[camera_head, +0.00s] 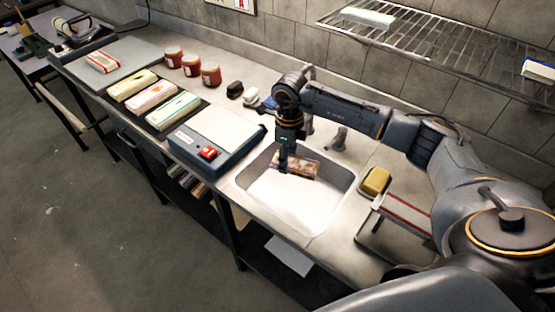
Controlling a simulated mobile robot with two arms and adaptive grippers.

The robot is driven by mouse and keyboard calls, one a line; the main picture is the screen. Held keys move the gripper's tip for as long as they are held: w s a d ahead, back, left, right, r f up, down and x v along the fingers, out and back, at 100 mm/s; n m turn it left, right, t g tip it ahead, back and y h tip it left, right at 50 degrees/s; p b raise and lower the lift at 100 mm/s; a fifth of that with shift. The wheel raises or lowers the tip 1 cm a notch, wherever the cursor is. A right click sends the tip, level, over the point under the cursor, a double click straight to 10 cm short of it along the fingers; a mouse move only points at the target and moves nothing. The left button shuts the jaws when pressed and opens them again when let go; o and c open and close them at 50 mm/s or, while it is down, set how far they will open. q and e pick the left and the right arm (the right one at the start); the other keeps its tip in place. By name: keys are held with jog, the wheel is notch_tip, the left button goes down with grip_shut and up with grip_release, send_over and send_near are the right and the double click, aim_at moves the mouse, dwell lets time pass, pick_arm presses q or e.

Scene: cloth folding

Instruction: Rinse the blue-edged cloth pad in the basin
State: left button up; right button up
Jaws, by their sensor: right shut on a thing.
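My right gripper (285,166) reaches down into the white basin (338,178) and is shut on a brown-stained cloth pad (304,166). The pad is at the back of the basin, partly behind the gripper; no blue edge can be made out on it. My left gripper is not in view.
A yellow sponge (376,181) lies right of the basin, near a tray holding a red-striped pad (404,210). A grey-blue device with a red switch (208,153) stands left of it. Several folded cloths (172,110) and red jars (191,65) are farther left. A wire shelf (440,50) hangs above.

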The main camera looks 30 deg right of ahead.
jog(key=shift+w+d+f+m, duration=0.2)
jog(key=shift+d+f+m, duration=0.45)
jog(key=shift+m, duration=0.45)
jog(key=shift+a+f+b, duration=0.1)
jog(key=shift+f+b, duration=4.4)
jog(key=shift+f, duration=2.3)
jog(key=shift+r, duration=0.1)
jog(key=shift+r+p, duration=4.2)
jog(key=shift+r, duration=2.05)
jog(key=shift+r, duration=0.1)
